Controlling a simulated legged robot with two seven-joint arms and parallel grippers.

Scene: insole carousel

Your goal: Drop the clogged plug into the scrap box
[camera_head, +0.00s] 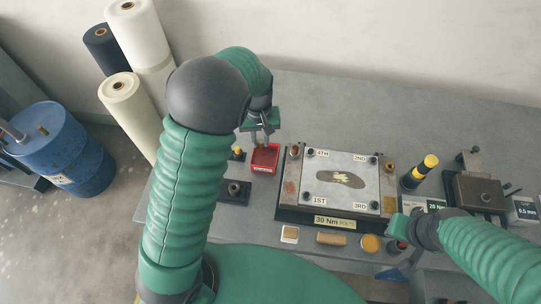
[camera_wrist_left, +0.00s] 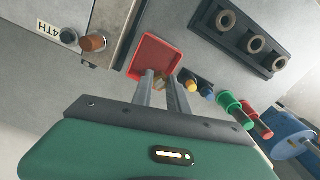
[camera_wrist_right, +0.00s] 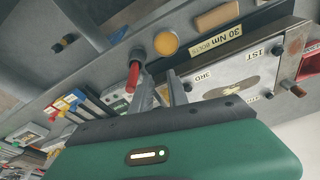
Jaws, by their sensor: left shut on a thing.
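The red scrap box (camera_head: 264,158) stands on the bench left of the mould plate. It also shows in the left wrist view (camera_wrist_left: 150,44). My left gripper (camera_head: 259,137) points down over this box. It is shut on a small brownish plug (camera_wrist_left: 160,80), mostly hidden between the fingers. In the left wrist view the fingertips and plug overlap the box's near edge; I cannot tell their exact height. My right gripper (camera_wrist_right: 158,88) is open and empty near the bench's front edge, with a red-handled item (camera_wrist_right: 133,76) close beside its fingers.
The mould plate (camera_head: 333,160) on its dark base is right of the box. A dark block with round sockets (camera_wrist_left: 238,37), coloured buttons (camera_wrist_left: 191,85) and several bench items stand around. A black and yellow cylinder (camera_head: 419,172) stands at right. The bench behind is clear.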

